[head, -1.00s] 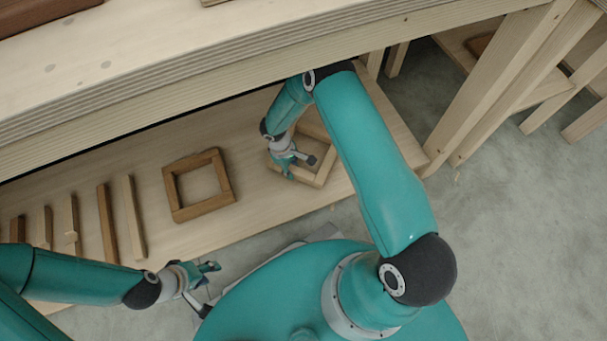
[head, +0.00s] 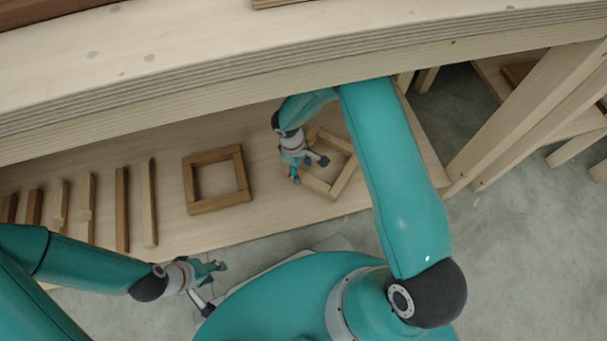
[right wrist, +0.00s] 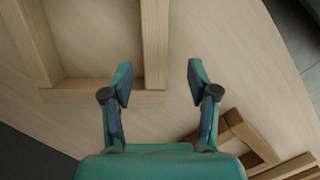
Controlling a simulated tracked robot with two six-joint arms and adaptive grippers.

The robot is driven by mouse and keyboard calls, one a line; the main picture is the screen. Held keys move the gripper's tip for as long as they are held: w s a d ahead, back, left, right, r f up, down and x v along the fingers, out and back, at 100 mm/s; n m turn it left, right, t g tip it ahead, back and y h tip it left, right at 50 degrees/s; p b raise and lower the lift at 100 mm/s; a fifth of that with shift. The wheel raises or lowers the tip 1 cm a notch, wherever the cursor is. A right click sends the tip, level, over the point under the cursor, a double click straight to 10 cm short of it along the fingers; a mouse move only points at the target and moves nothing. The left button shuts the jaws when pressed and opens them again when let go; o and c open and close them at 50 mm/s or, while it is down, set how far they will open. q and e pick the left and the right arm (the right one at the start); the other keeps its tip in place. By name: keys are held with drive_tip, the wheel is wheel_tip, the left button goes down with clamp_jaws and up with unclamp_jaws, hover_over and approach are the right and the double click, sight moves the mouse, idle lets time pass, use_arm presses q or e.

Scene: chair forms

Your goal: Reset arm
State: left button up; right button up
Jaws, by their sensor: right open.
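My right gripper (head: 309,169) is open and empty at the left side of a light wooden square frame (head: 346,177) on the low shelf. My right arm hides part of this frame in the head view. My left gripper (head: 212,287) has its fingers apart and empty, in front of the shelf's near edge.
A darker wooden square frame (head: 190,185) and several wooden bars (head: 122,210) lie on the shelf (head: 270,212) to the left. A thick tabletop (head: 250,75) overhangs the shelf. Wooden legs (head: 535,110) stand at right. Grey floor (head: 500,270) is clear at lower right.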

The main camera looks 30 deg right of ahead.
drive_tip(key=shift+w+a+r, duration=0.1)
drive_tip(key=shift+w+r, duration=0.05)
drive_tip(key=shift+r, duration=0.45)
drive_tip(key=shift+w+a+r, duration=0.1)
drive_tip(key=shift+r, duration=0.45)
drive_tip(key=shift+f, duration=0.1)
